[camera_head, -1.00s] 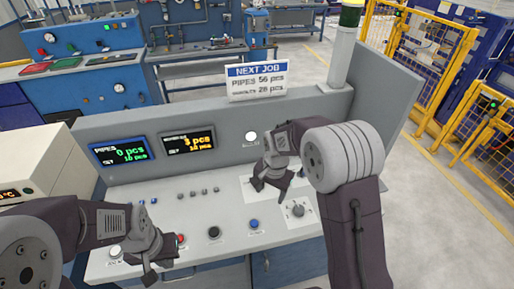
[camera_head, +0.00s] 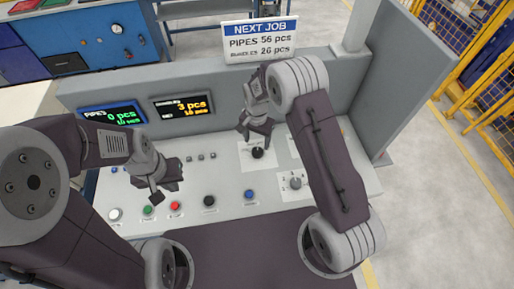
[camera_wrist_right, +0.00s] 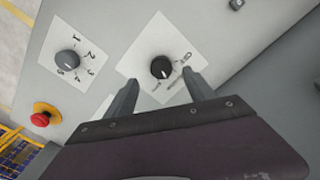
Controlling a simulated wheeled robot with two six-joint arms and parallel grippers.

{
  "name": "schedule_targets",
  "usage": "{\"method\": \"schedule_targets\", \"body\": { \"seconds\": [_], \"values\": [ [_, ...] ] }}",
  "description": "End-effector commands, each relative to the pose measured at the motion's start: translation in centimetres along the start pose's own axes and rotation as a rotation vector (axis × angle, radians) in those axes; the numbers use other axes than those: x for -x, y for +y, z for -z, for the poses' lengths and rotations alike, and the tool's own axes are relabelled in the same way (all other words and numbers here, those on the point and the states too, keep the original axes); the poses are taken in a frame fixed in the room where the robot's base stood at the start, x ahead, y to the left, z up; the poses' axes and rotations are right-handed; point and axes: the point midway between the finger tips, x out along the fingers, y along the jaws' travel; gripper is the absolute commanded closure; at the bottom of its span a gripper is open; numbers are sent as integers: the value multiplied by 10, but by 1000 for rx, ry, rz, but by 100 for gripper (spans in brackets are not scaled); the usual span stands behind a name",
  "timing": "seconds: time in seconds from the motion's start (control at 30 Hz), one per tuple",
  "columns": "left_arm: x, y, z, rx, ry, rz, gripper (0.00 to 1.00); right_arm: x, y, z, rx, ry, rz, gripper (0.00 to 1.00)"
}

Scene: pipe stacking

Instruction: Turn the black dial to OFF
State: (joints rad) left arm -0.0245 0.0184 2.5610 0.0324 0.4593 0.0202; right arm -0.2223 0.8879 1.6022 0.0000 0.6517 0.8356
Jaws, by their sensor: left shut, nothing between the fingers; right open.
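The black dial (camera_head: 257,152) sits on a white label plate on the console's sloped panel. In the right wrist view, the black dial (camera_wrist_right: 161,67) has a light pointer mark, and its label lettering is partly covered by a finger and too small to read surely. My right gripper (camera_head: 256,136) is open just above the dial. Its fingers (camera_wrist_right: 161,77) show on either side of the dial in the wrist view, and I cannot tell whether they touch it. My left gripper (camera_head: 163,192) is shut and empty over the panel's left part.
A grey numbered dial (camera_head: 295,183) is right of the black dial. Green (camera_head: 148,210), red (camera_head: 175,206), black (camera_head: 209,201) and blue (camera_head: 249,195) buttons line the front. A red emergency stop (camera_wrist_right: 42,118) shows in the wrist view. Screens (camera_head: 182,106) and a NEXT JOB sign (camera_head: 259,40) stand behind.

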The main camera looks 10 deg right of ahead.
Motion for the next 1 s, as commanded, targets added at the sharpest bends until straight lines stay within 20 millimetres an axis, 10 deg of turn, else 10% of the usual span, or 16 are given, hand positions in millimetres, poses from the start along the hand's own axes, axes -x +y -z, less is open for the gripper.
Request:
{"method": "schedule_targets", "body": {
  "seconds": [0.3, 0.67, 0.9, 1.0],
  "values": [
    [21, 0, 3, 0, 1, 0, 100, -58, 1, 0, -1, -2, -3, 37],
    [22, 0, 3, 0, 1, 0, 100, -71, 0, 0, -1, 1, 1, 37],
    [22, 0, 3, 0, 1, 0, 100, -70, 0, 0, -1, 1, 1, 99],
    [22, 0, 3, 0, 1, 0, 100, -70, 0, 0, 1, 0, 0, 99]
  ]
}}
